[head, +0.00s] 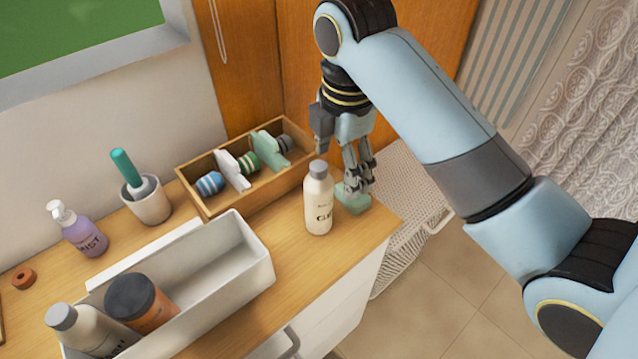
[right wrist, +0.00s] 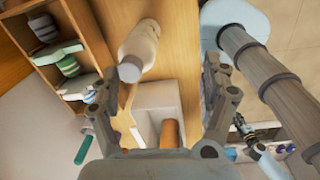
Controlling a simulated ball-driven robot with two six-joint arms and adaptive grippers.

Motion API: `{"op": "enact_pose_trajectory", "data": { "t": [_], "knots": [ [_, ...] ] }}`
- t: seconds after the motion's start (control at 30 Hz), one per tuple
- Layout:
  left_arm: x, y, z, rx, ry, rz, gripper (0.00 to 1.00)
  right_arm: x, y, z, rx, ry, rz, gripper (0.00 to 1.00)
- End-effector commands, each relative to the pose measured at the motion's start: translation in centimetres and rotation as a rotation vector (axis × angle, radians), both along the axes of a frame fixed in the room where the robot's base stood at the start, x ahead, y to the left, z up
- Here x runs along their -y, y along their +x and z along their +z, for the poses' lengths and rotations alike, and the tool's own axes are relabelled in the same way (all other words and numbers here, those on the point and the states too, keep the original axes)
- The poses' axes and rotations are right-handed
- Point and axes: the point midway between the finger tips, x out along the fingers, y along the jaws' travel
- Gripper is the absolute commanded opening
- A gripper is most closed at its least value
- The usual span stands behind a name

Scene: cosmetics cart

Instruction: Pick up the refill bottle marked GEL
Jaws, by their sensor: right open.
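The cream bottle (head: 318,207) with a grey cap stands upright near the cart's right front edge. Its dark lettering reads GE, with the last letter turned away. My right gripper (head: 357,182) is open, pointing down just behind and right of this bottle. In the right wrist view the bottle (right wrist: 141,42) appears beyond the fingertips, nearer the left finger, and no finger visibly grips it. The open right gripper (right wrist: 160,78) is empty there.
A pale green block (head: 352,200) lies beneath the right fingers. A wooden divided box (head: 207,207) stands behind. A white bin (head: 250,266) holds another bottle (head: 88,328) and a brown jar (head: 140,300). A purple pump bottle (head: 84,237) and cup (head: 150,206) stand left.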

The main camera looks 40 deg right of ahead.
Motion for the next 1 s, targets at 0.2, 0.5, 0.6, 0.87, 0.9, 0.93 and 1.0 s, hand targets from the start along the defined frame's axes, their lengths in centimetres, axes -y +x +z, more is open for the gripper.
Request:
{"op": "enact_pose_trajectory", "data": {
  "t": [0.2, 0.5, 0.6, 0.87, 0.9, 0.93, 1.0],
  "knots": [
    [0.2, 0.3, 0.3, 0.004, -0.002, 0.000, 0.29, -0.5, 3.5, 2.3, -0.062, 0.007, 0.355, 0.80],
    [0.2, 0.4, -2.5, 0.007, -0.002, 0.000, 0.29, -0.5, 4.0, -0.1, -0.075, 0.011, 0.430, 0.80],
    [0.2, 0.4, -3.1, 0.006, -0.002, 0.000, 0.29, -0.6, 3.9, -1.5, -0.078, 0.012, 0.429, 0.80],
    [0.1, 0.3, -2.5, 0.005, -0.001, 0.001, 0.29, -0.7, 4.1, -4.2, -0.077, 0.012, 0.427, 0.80],
    [0.1, 0.3, -2.3, 0.005, -0.001, 0.001, 0.29, -0.8, 4.1, -4.9, -0.077, 0.012, 0.427, 0.80],
    [0.1, 0.3, -2.2, 0.005, -0.001, 0.001, 0.29, -0.9, 4.2, -5.4, -0.078, 0.013, 0.427, 0.80],
    [0.1, 0.3, -2.0, 0.005, -0.001, 0.001, 0.29, -0.9, 4.3, -6.6, -0.077, 0.012, 0.427, 0.80]
  ]
}}
